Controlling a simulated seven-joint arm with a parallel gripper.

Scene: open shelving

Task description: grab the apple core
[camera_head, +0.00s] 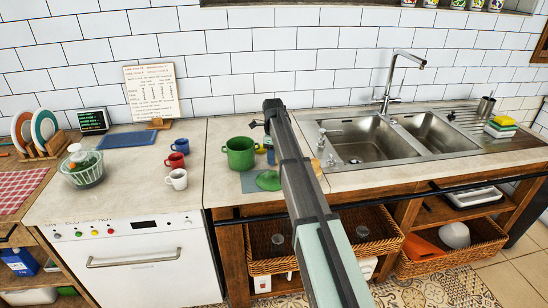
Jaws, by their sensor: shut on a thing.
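My arm reaches up the middle of the picture over the counter. The end of it, with my gripper (257,123), is mostly hidden; only a small dark part sticks out at the left of the arm's tip. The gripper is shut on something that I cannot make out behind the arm. I cannot clearly identify the apple core. A small tan-brown thing (317,167) shows just right of the arm by the sink's left edge, too small to name.
A green pot (239,153) and green lid (269,180) are left of the arm. Red, blue and white mugs (177,179) stand further left, near a lidded glass bowl (83,168). The sink (360,140) and faucet (392,80) are at right. Wicker baskets (375,232) sit below.

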